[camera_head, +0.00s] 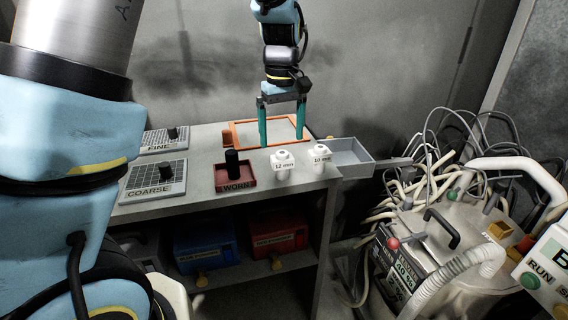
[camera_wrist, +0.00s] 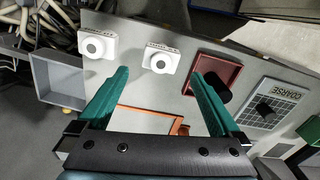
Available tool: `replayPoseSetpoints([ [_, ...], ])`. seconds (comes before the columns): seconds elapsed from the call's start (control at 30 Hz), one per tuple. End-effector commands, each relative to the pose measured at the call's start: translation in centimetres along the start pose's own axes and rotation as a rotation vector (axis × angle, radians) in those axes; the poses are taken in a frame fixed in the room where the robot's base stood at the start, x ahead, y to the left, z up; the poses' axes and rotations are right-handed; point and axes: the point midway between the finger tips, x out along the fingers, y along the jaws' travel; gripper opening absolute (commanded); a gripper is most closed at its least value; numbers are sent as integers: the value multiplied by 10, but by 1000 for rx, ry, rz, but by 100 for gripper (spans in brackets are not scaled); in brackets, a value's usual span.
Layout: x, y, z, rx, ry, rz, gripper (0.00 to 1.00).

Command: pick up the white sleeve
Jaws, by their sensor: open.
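Two white pieces, each a block with a round collar on top, stand upright at the front right of the bench. The left one (camera_head: 283,160) is labelled 12 mm and the right one (camera_head: 319,153) appears to read 10 mm. In the wrist view the 12 mm piece (camera_wrist: 160,57) lies between and beyond my fingertips, and the other (camera_wrist: 97,44) is farther left. I cannot tell which is the white sleeve. My gripper (camera_head: 281,141) points down, open and empty, behind the white pieces and touching neither. It also shows in the wrist view (camera_wrist: 160,75).
A red tray (camera_head: 222,186) marked WORN holds a black cylinder (camera_head: 232,162). A grey tray (camera_head: 372,160) sticks out at the bench's right end. Grid plates marked COARSE (camera_head: 135,179) and FINE stand left. Tangled hoses and a machine are at right.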

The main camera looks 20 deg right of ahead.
Motion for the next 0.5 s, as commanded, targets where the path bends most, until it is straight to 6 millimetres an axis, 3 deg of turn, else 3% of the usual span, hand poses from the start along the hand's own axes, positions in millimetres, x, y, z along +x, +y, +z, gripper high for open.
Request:
replayPoseSetpoints([
  [0.27,22,-1,3,-1,-2,-3,100],
  [0.5,55,-1,5,0,-1,-2,100],
])
